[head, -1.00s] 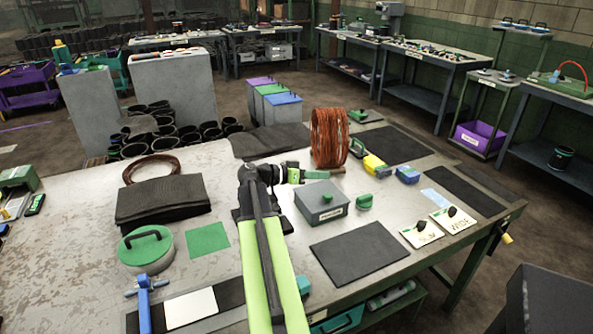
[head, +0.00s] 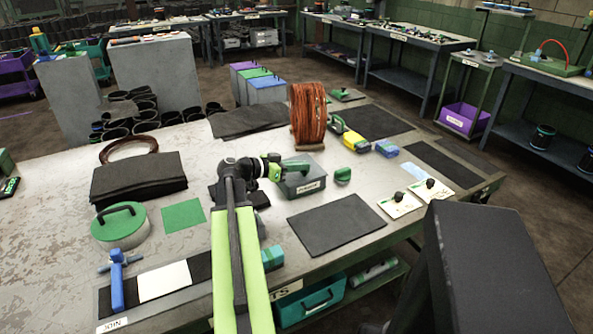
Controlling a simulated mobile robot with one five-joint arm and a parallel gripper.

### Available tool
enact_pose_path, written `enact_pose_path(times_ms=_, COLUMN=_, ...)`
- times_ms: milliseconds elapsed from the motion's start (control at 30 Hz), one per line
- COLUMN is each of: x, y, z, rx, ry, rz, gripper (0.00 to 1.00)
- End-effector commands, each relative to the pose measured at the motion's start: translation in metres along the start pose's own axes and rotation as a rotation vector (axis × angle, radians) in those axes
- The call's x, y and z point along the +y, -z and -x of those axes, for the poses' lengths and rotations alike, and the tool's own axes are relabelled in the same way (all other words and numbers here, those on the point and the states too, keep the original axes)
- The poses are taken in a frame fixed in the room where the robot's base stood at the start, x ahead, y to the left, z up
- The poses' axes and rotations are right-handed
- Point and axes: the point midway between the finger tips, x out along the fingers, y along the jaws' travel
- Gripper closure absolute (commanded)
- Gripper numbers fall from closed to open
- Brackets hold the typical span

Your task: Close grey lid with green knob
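The grey box (head: 306,187), with a pale label on its front, stands on the workbench near the middle of the head view. My gripper (head: 294,168) reaches in from the left, over the back left part of the box's top. It covers much of the grey lid, and I cannot make out the green knob clearly behind it. I cannot tell whether the gripper touches the lid, how far the lid is shut, or whether the fingers are apart.
A loose green knob-like piece (head: 343,175) lies right of the box. A copper-coloured coil (head: 308,115) stands behind it. A black mat (head: 337,224) lies in front. A dark upright panel (head: 480,270) fills the lower right. A green-lidded round container (head: 120,226) stands at left.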

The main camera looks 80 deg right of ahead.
Motion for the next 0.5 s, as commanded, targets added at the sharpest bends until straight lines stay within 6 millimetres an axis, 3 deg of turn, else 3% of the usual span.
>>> enact_pose_path(times_ms=333, x=0.001, y=-0.002, z=-0.002, rx=-0.008, ry=-0.004, rz=-0.001, gripper=1.0)
enact_pose_path(times_ms=500, x=0.003, y=0.017, z=0.004, rx=-0.006, ry=-0.002, rz=-0.001, gripper=1.0)
